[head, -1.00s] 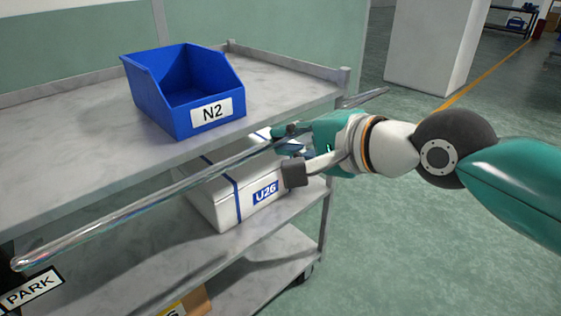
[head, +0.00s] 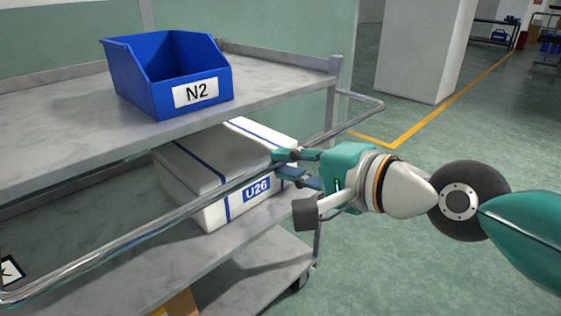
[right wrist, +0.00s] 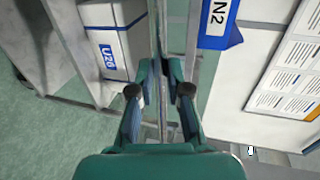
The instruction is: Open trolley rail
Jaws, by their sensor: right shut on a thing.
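The trolley rail (head: 140,232) is a shiny metal bar along the front of the grey trolley (head: 55,122). It stands out below the top shelf's front edge, and its far end bends back toward the corner post. My right gripper (head: 283,163) is shut on the rail toward its far end, in front of the white box. In the right wrist view, the rail (right wrist: 155,35) runs up the picture between the fingers (right wrist: 160,80), which hide part of it. My left gripper is not in view.
A blue bin (head: 165,80) labelled N2 stands on the top shelf. A white box (head: 215,175) labelled U26 with blue straps sits on the shelf below, close behind the rail. Green floor (head: 400,270) lies open to the right; a pale pillar (head: 412,50) stands behind.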

